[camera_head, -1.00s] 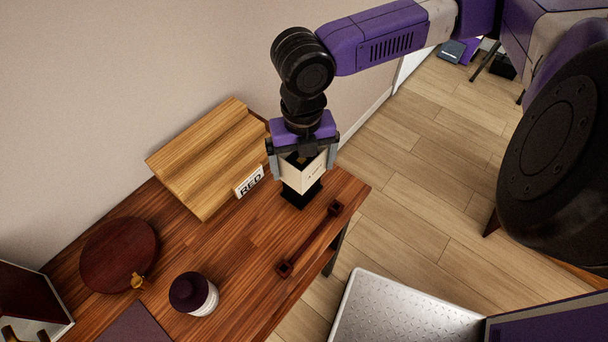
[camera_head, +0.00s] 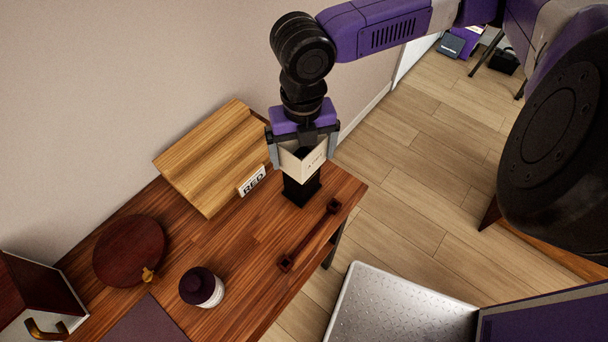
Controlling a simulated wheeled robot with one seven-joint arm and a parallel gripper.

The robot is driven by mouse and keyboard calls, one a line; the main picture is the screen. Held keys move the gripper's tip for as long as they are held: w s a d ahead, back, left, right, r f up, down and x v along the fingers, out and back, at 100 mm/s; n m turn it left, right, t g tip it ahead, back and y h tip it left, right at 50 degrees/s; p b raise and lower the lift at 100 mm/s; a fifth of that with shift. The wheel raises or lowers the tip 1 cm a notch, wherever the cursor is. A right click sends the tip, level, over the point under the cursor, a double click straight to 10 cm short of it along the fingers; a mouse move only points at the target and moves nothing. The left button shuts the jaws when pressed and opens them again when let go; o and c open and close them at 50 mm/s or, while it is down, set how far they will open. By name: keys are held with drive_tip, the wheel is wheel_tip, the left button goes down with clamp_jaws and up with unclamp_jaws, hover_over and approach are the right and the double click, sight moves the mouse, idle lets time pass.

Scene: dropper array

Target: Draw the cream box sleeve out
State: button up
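The cream box sleeve (camera_head: 301,165) is held between the two fingers of my gripper (camera_head: 304,148), which is shut on its sides. The sleeve is open at the top and its inside looks dark. Below it a black block (camera_head: 301,191) stands upright on the wooden table (camera_head: 235,240). The sleeve sits around or just above the top of the black block; I cannot tell whether it is clear of it. The sleeve's far side is hidden by my gripper.
A slanted wooden stand (camera_head: 211,157) with a "RED" sign (camera_head: 252,181) is to the left. A dark bar with square ends (camera_head: 310,236) lies near the table's right edge. A dark-lidded jar (camera_head: 201,287) and a round dark board (camera_head: 129,250) are further left.

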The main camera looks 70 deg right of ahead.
drive_tip(key=shift+r+p, duration=2.55)
drive_tip(key=shift+r, duration=0.55)
drive_tip(key=shift+s, duration=0.1)
